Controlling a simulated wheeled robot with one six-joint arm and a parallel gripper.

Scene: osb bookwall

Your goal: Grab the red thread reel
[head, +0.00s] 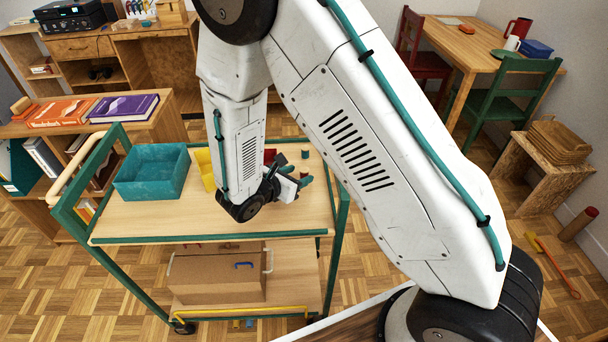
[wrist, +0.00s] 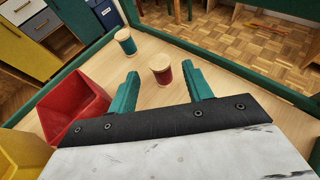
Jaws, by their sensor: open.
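The red thread reel (wrist: 162,72), with a pale wooden top, stands upright on the trolley's top board in the wrist view. It also shows small in the head view (head: 304,170). My gripper (wrist: 160,68) is open, with one teal finger on each side of the reel in the picture and a gap to both. I cannot tell how far the fingertips are above or short of it. In the head view my gripper (head: 296,175) is low over the right part of the board. A teal thread reel (wrist: 125,44) stands farther back to the left.
A red bin (wrist: 66,88) stands left of my gripper, with a yellow bin (wrist: 18,158) beside it. A teal box (head: 150,178) sits at the left on the trolley (head: 240,222). The trolley has a raised green edge. Board right of the red reel is clear.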

